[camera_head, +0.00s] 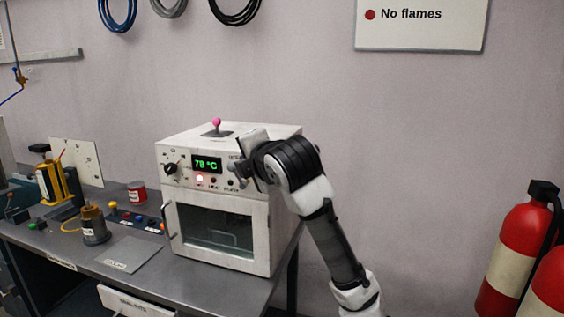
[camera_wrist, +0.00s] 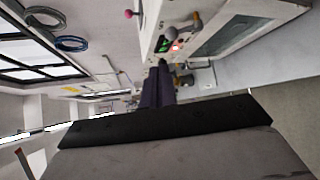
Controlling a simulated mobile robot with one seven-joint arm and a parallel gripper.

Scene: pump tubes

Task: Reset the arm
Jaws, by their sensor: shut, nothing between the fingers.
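My arm reaches up from the bottom right in the head view and bends over at the top. My gripper (camera_head: 243,170) is in front of the right end of the white oven's (camera_head: 225,262) control panel. It is shut and holds nothing. I cannot tell whether it touches the panel. In the wrist view my gripper's dark fingers (camera_wrist: 160,80) are together, and the oven (camera_wrist: 232,22) lies beyond them, turned on its side. The oven's green display (camera_head: 207,164) reads 78 °C and a red light (camera_head: 199,179) glows below it. The oven door is shut.
A pink-topped lever (camera_head: 216,124) stands on the oven. On the metal bench (camera_head: 85,262) to the left are a brass-coloured can (camera_head: 94,226), a red can (camera_head: 137,192), a button box (camera_head: 135,220) and a grey plate (camera_head: 129,253). Fire extinguishers (camera_head: 512,250) stand right.

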